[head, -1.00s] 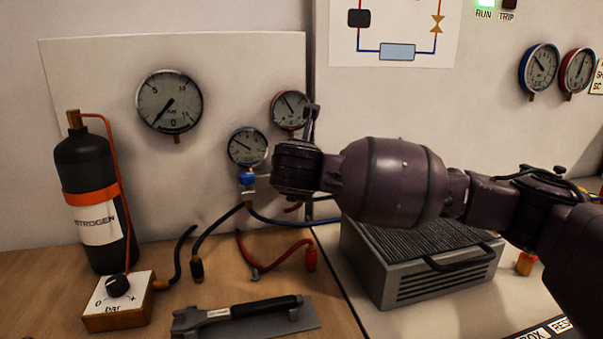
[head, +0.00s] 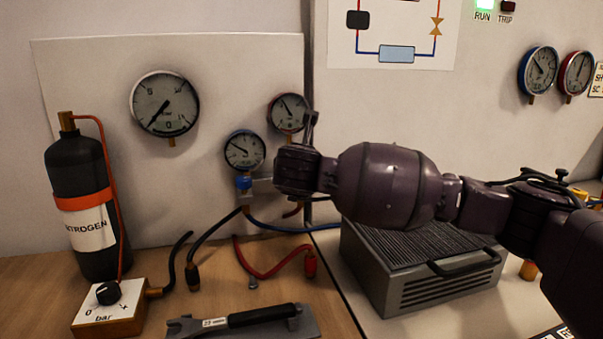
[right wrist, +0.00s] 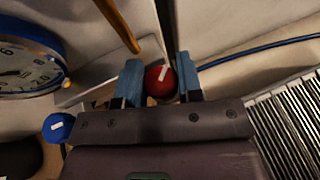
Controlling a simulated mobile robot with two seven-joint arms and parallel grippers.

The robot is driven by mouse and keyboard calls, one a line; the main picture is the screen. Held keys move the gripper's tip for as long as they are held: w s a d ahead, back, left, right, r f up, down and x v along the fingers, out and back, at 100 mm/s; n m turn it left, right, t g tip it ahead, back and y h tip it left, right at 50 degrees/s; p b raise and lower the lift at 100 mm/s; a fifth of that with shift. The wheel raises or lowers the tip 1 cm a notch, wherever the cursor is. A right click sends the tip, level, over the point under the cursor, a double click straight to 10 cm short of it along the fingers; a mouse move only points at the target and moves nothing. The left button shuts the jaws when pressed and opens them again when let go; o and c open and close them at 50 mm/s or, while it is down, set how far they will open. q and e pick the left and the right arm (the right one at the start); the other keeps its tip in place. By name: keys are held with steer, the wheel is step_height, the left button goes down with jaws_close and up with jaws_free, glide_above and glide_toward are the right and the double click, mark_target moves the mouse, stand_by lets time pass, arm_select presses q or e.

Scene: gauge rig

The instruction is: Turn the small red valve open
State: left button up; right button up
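The small red valve (right wrist: 160,82) is a round red knob with a white mark, in the right wrist view. My left gripper is out of view.
A red-rimmed gauge (head: 288,113) is just above my gripper. Blue and red hoses (head: 275,273) hang below the manifold. A nitrogen bottle (head: 85,180), regulator box (head: 108,310) and grey tool (head: 250,318) are on the left bench. A grey ribbed unit (head: 420,262) stands under my right arm.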

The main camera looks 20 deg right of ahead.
steer(key=shift+f+n+y, duration=0.1)
steer(key=shift+n+y, duration=0.2)
steer(key=n+y, duration=0.3)
steer(key=shift+f+y, duration=0.1)
steer(key=shift+y, duration=0.2)
steer(key=shift+n+y, duration=1.9)
steer(key=shift+y, duration=0.2)
steer(key=o, duration=0.6)
steer(key=shift+o, duration=0.2)
steer(key=shift+s, duration=0.1)
